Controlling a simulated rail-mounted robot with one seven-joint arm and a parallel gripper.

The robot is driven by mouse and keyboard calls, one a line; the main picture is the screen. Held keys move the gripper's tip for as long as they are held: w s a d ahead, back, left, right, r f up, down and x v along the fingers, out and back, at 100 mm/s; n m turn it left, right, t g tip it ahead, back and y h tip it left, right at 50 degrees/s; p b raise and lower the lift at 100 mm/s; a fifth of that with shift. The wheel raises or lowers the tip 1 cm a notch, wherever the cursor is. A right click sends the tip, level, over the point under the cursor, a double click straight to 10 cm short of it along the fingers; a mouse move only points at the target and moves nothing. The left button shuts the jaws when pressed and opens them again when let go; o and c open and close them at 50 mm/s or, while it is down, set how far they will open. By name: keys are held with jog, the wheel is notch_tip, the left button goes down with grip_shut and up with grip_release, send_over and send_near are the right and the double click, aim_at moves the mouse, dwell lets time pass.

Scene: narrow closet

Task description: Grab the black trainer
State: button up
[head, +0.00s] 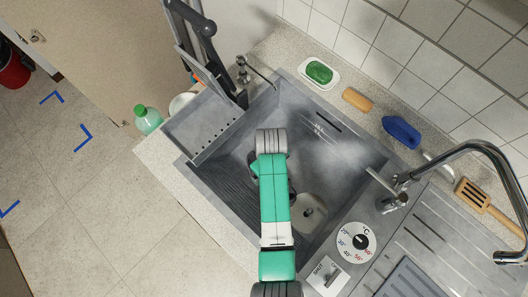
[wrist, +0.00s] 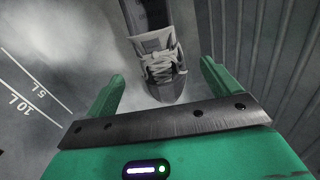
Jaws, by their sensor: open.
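A trainer (wrist: 163,62) shows in the wrist view, grey with pale laces and a dark opening, its toe towards me. Its top end runs out of the frame. My gripper (wrist: 161,70) is open, with one green finger on each side of the shoe and gaps between; I cannot tell how far below the fingers the shoe lies.
The sink walls surround my arm closely. A tap (head: 470,150) arches over the right side. A drain (head: 310,212) lies right of the arm. A bottle (head: 148,120) stands left.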

jog(key=f, duration=0.2)
jog(key=f+b, duration=0.1)
jog(key=f, duration=0.1)
jog(key=f+b, duration=0.1)
jog(key=f, duration=0.2)
jog(key=shift+s, duration=0.25)
jog(key=shift+r, duration=0.15)
jog(key=shift+r, duration=0.1)
jog(key=c, duration=1.3)
